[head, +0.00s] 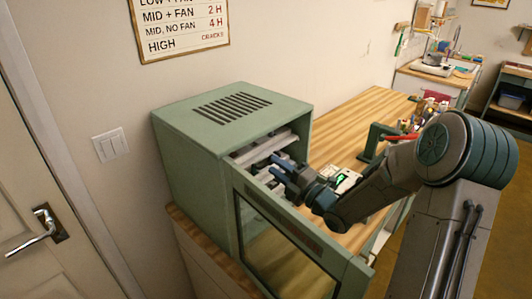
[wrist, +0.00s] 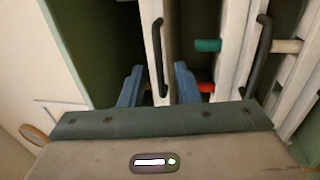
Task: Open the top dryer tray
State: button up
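The green dryer (head: 205,140) stands against the wall with its windowed door (head: 285,250) swung open. Inside, in the wrist view, are pale tray fronts with black bar handles. One tray front (wrist: 149,22) has its handle (wrist: 159,60) between my fingers; a second handle (wrist: 258,58) is to the right. The picture is turned, so I take the left tray as the upper one, without certainty. My gripper (wrist: 157,82) is open, with one blue finger on each side of the first handle and gaps showing. In the head view my gripper (head: 277,168) reaches into the dryer opening.
A green peg (wrist: 208,45) and a red peg (wrist: 206,87) show near the trays. The wooden counter (head: 345,120) runs along the wall, with a green stand (head: 380,138) beside my arm. A door with a handle (head: 38,232) is at left.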

jog(key=shift+p+x, duration=0.65)
jog(key=shift+x, duration=1.95)
jog(key=shift+w+r, duration=0.1)
grip_shut()
